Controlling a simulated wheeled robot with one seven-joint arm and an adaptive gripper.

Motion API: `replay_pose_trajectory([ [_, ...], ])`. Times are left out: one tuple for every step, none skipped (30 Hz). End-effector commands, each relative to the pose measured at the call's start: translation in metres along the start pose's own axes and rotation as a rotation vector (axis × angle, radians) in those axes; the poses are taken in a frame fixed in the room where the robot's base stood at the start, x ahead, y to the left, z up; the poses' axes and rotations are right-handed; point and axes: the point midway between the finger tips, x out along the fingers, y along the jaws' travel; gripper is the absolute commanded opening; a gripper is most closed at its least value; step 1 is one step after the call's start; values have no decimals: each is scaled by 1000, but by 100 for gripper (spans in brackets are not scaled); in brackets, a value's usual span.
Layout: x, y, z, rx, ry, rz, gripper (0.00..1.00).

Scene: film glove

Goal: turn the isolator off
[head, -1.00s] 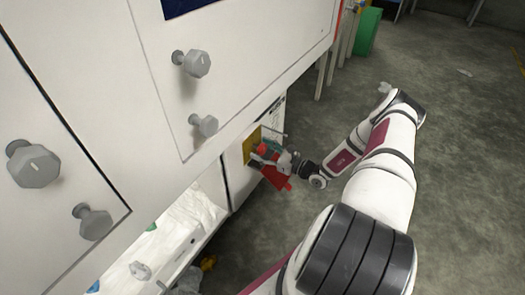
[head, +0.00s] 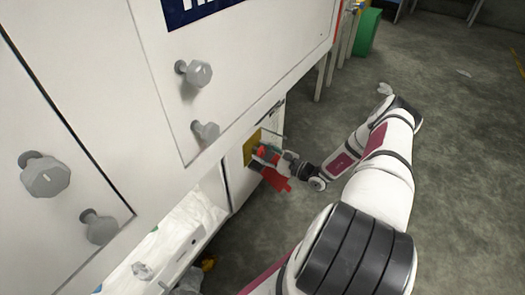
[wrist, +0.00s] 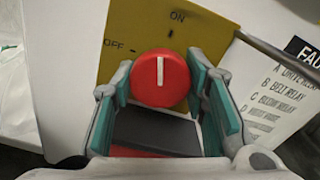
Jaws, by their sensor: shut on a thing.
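The isolator is a round red knob (wrist: 160,78) on a yellow plate (wrist: 125,28) marked ON at the top and OFF at the left. Its white line points straight up in the wrist view, slightly to the OFF side of the ON mark. My gripper (wrist: 160,97) is shut on the knob, with a teal-padded finger on its left and right sides. In the head view my gripper (head: 270,155) is at the yellow plate (head: 251,146), low on the white cabinet, and hides most of the knob.
A red piece (head: 275,178) shows just below my gripper; what it is I cannot tell. A white label (wrist: 277,90) with a relay list is right of the plate, and a thin grey rod crosses there. Grey handles (head: 194,73) jut from the cabinet above.

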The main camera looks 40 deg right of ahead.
Motion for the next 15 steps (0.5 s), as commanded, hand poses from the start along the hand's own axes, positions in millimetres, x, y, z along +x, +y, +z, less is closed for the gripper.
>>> replay_pose_trajectory([
  [0, -1, 1, -43, 2, -1, 12],
  [0, -1, 1, -72, 3, -1, 12],
  [0, -1, 1, -111, 3, -1, 12],
  [0, -1, 1, -139, 3, -1, 12],
  [0, -1, 1, -167, 3, -1, 12],
  [0, -1, 1, -205, 2, -1, 12],
  [0, -1, 1, -234, 2, -1, 12],
  [0, -1, 1, -262, 2, -1, 12],
  [0, -2, 1, -301, 2, -1, 12],
  [0, -2, 1, -329, 2, -1, 12],
  [0, -2, 1, -357, 2, -1, 12],
  [0, -2, 1, -395, 2, -1, 12],
  [0, -2, 1, -423, 3, -1, 12],
  [0, -2, 1, -451, 3, -1, 12],
  [0, -2, 1, -490, 3, -1, 12],
])
